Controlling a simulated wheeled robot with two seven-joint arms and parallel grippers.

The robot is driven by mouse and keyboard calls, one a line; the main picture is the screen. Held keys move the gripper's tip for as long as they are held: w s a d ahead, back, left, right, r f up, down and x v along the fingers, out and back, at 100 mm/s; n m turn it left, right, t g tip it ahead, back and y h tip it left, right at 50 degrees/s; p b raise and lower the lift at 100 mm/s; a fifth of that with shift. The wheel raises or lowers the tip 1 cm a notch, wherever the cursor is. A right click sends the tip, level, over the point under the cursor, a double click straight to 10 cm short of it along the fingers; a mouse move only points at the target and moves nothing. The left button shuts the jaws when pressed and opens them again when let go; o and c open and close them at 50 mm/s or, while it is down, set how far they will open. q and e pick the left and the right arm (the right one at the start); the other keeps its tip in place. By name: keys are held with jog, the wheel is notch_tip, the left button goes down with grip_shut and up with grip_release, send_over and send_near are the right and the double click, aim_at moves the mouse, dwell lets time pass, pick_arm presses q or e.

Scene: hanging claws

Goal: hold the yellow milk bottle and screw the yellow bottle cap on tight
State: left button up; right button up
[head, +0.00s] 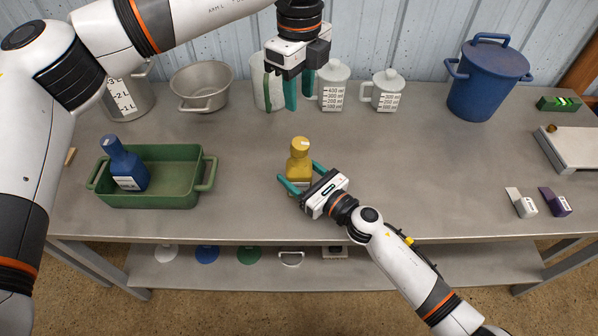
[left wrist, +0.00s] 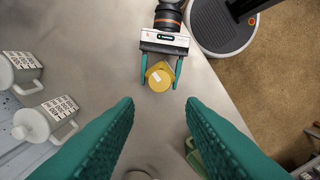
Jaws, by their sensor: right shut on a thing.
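The yellow milk bottle (head: 299,172) stands upright near the front middle of the grey table. The yellow bottle cap (head: 300,143) sits on its neck; I cannot tell how tight it is. The left wrist view shows the cap (left wrist: 157,77) from above, with a small white mark. My right gripper (head: 303,177) is shut on the bottle from the front right, one finger on each side. My left gripper (head: 298,92) is open and empty, raised above and behind the bottle. Its fingers (left wrist: 160,115) are wide apart in the left wrist view, with the cap beyond them.
A green crate (head: 180,197) holding a blue bottle (head: 124,165) stands at left. White measuring jugs (head: 333,88), a metal pot (head: 201,85) and a blue lidded pot (head: 484,85) line the back. Small white (head: 522,203) and purple (head: 554,202) items lie at right.

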dwell(0.4)
pick_arm(q)
jog(key=o, duration=0.3)
jog(key=shift+o, duration=1.3)
jog(key=shift+f+m, duration=0.25)
jog(key=shift+m, duration=0.05)
jog(key=m, duration=0.8)
send_over(299, 142)
notch_tip(299, 142, down, 4)
jog(key=shift+f, duration=0.25)
jog(key=shift+f+m, duration=0.4)
jog(key=shift+m, duration=0.4)
jog(key=shift+f, duration=4.05)
